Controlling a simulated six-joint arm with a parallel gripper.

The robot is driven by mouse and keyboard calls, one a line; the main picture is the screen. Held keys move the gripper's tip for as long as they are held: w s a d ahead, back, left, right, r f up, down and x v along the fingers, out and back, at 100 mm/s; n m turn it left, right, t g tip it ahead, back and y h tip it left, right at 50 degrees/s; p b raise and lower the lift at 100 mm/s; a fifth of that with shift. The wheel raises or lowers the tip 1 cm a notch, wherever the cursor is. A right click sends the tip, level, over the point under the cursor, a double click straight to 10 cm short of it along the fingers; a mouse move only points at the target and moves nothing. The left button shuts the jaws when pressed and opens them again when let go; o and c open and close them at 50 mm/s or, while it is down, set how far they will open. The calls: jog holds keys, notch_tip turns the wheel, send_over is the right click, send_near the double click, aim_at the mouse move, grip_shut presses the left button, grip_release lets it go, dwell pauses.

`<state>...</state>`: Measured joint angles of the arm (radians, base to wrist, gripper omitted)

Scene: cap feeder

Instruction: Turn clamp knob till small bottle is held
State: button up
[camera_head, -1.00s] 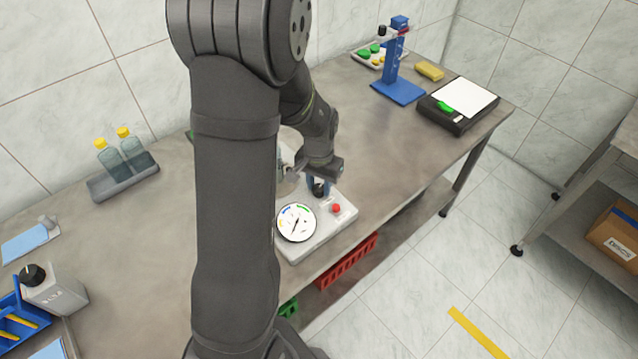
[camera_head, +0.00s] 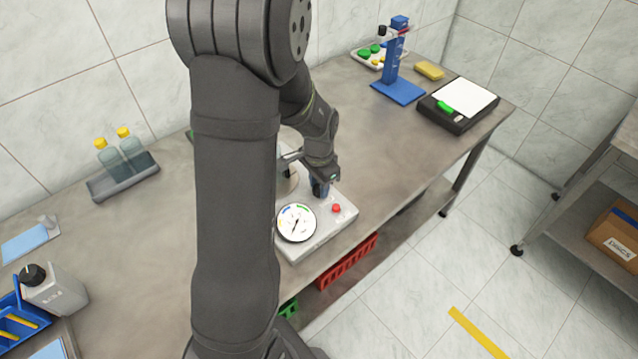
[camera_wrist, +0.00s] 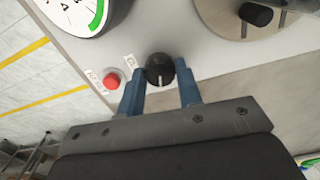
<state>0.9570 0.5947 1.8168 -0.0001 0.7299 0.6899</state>
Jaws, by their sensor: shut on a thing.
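The white clamp device (camera_head: 322,236) stands at the bench's front edge. Its black clamp knob (camera_wrist: 159,70) has a white line and sits between the blue fingers of my gripper (camera_wrist: 160,85) in the wrist view. My gripper is shut on the knob, and the fingers (camera_head: 320,188) also show low over the device in the head view. A round plate (camera_wrist: 228,22) with a black part (camera_wrist: 256,15) and a see-through edge lies at the wrist view's top right. I cannot tell the small bottle clearly; my arm hides part of that area.
A dial (camera_head: 296,222) and a red button (camera_head: 336,208) sit on the device close to the knob. Two yellow-capped bottles (camera_head: 122,150) stand in a grey tray at left. A scale (camera_head: 458,105) and blue stand (camera_head: 397,75) are at back right. The bench's middle right is clear.

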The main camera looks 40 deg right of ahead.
jog(key=o, duration=1)
jog(key=shift+r, duration=0.1)
notch_tip(320, 180, up, 17)
jog(key=shift+r, duration=0.1)
dwell(0.5)
notch_tip(320, 180, down, 18)
jog(key=shift+r, duration=0.25)
jog(key=shift+r, duration=0.15)
dwell(0.4)
